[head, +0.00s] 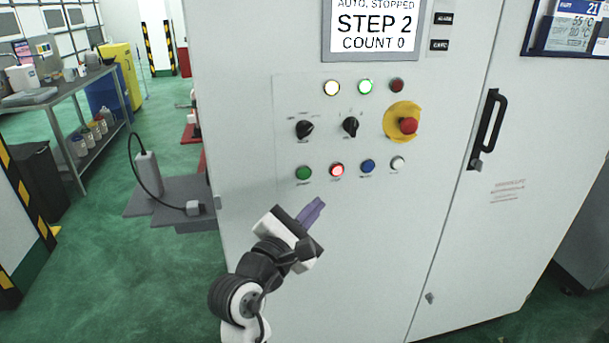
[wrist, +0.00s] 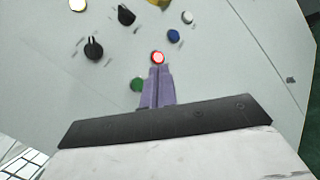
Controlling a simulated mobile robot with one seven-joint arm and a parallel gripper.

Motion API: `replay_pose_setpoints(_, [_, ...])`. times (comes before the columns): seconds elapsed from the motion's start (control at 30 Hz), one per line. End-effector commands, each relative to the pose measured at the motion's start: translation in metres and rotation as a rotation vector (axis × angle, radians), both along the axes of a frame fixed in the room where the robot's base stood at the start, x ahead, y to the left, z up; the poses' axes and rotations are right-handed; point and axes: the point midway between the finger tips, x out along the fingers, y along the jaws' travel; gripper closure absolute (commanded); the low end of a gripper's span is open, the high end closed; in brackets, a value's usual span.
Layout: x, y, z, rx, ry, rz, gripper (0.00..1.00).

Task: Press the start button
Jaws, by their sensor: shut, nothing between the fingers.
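A row of buttons sits on the pale cabinet front: a green button (head: 303,173), a lit red button (head: 336,169), a blue button (head: 368,166) and a white button (head: 397,163). Their labels are too small to read. My gripper (head: 320,203) is shut and empty, just below the row and apart from it in the head view. In the wrist view, the purple fingertips (wrist: 158,68) overlap the view just below the lit red button (wrist: 157,58). The green button (wrist: 137,84) shows left of the fingers. I cannot tell the gap to the panel.
Above the row are two black selector knobs (head: 305,129) (head: 350,126) and a red emergency stop (head: 408,125) on yellow. Lamps and a display (head: 374,27) reading "AUTO, STOPPED, STEP 2, COUNT 0" are higher. A black door handle (head: 487,128) sticks out at right.

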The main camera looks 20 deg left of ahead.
Motion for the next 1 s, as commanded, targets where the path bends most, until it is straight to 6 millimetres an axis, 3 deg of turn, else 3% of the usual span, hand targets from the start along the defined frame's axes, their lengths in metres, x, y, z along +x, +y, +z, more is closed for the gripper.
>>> replay_pose_setpoints(0.53, [0.058,0.039,0.002,0.001,0.000,0.000,1.00])
replay_pose_setpoints(1.0, [0.067,0.045,0.001,0.002,-0.002,0.002,1.00])
